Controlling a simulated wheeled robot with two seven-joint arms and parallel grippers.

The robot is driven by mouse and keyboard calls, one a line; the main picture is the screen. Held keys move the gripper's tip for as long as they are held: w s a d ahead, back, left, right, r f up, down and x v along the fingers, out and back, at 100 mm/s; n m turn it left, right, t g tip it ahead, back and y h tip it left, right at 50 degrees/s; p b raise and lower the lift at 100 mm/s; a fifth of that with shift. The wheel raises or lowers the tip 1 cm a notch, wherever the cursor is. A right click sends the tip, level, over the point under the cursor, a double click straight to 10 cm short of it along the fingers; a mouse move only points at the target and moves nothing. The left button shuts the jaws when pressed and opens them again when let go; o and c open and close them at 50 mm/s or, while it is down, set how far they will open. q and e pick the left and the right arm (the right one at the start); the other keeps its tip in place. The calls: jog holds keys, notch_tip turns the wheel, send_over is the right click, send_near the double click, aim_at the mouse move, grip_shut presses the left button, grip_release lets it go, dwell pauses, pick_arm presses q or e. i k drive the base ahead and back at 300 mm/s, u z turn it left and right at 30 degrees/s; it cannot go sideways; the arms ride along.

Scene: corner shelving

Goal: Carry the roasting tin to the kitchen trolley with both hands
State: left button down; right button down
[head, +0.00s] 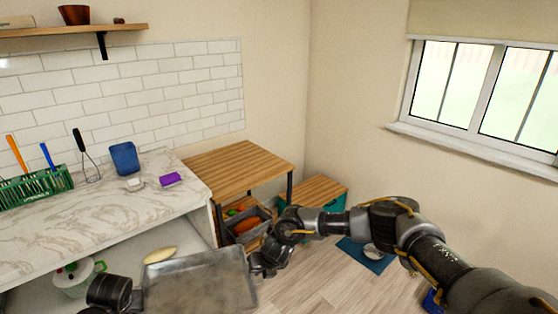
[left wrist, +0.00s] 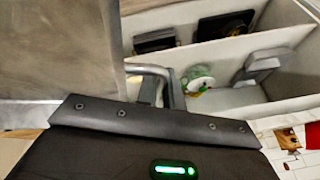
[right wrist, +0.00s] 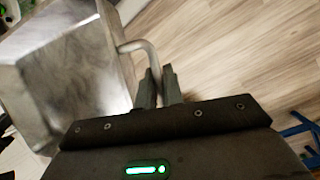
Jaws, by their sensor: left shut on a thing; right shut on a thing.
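The roasting tin (head: 200,284) is a grey metal pan held level in front of the marble counter, at the bottom of the head view. My right gripper (head: 262,266) is at the tin's right end; in the right wrist view its fingers (right wrist: 159,88) are shut on the tin's wire handle. My left gripper (head: 135,298) is at the tin's left end; in the left wrist view its fingers (left wrist: 162,92) are shut on the other handle. The wooden-topped kitchen trolley (head: 240,166) stands beyond the tin, beside the counter, its top bare.
The marble counter (head: 90,222) carries a green rack (head: 38,186), a whisk, a blue pad and a purple sponge (head: 171,179). A grey crate of vegetables (head: 246,224) sits on the trolley's lower level. A teal wooden-topped box (head: 318,190) and blue mat (head: 366,256) are to the right.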

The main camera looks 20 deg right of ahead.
aim_at(234, 163)
jog(key=z, duration=0.8)
jog(key=i, duration=0.8)
jog(key=z, duration=0.75)
jog(key=i, duration=1.4)
jog(key=u, duration=0.55)
jog(key=i, duration=0.95)
jog(key=u, duration=1.35)
jog(key=i, duration=0.45)
jog(key=u, duration=0.35)
